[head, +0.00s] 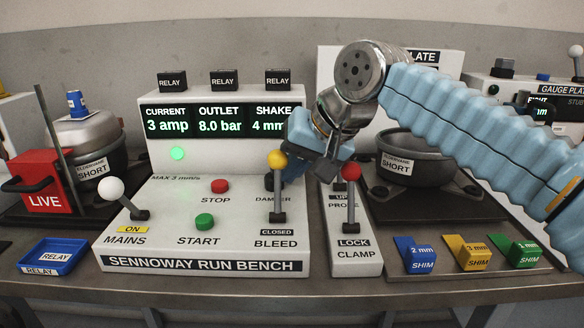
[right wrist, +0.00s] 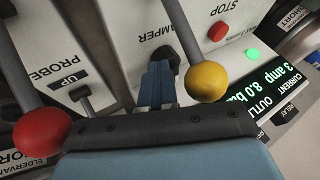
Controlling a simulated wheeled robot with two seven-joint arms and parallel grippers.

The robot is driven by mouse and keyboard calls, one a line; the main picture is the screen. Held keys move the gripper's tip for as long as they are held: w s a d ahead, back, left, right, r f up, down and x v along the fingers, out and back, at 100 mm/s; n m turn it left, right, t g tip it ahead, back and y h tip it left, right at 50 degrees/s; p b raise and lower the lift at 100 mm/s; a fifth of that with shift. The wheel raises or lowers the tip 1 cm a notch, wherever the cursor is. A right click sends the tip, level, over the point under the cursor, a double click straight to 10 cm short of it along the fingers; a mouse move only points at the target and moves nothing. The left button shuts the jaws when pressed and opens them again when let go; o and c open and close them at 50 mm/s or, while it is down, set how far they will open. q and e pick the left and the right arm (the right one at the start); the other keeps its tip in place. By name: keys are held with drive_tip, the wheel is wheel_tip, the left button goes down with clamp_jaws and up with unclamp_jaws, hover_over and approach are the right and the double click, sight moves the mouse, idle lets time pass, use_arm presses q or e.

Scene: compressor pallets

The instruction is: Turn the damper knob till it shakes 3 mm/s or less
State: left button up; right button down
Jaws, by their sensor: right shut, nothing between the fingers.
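The damper knob (right wrist: 167,56) is a small dark knob beside the DAMPER label in the right wrist view. In the head view it is mostly hidden behind the yellow-balled bleed lever (head: 277,160) and my right gripper (head: 289,172). My right gripper's blue fingers (right wrist: 158,84) are shut with nothing between them, and their tips point at the knob. I cannot tell whether they touch it. The display (head: 222,120) on the run bench (head: 200,265) reads 3 amp, 8.0 bar and shake 4 mm, its right edge covered by the gripper. A label reads MAX 3 mm/s. My left gripper is out of view.
The yellow ball (right wrist: 206,81) is close beside my right fingers, and the red clamp lever ball (right wrist: 41,130) is on the other side. STOP (head: 220,186) and START (head: 205,222) buttons and the white mains lever (head: 111,188) stand left. A green lamp (head: 177,153) glows.

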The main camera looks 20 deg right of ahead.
drive_tip(key=shift+w+d+p, duration=0.3)
drive_tip(key=shift+w+p, duration=0.1)
drive_tip(key=shift+w, duration=0.3)
drive_tip(key=p+v, duration=0.2)
drive_tip(key=v, duration=1.1)
drive_tip(key=w+d+f+n+g+y, duration=0.2)
drive_tip(key=w+d+f+n, duration=0.1)
drive_tip(key=d+n, duration=0.15)
drive_tip(key=b+x, duration=0.2)
drive_tip(key=x, duration=0.7)
drive_tip(key=shift+f+b, duration=0.3)
drive_tip(key=shift+f, duration=0.05)
drive_tip(key=shift+a+r, duration=0.25)
drive_tip(key=shift+a, duration=1.7)
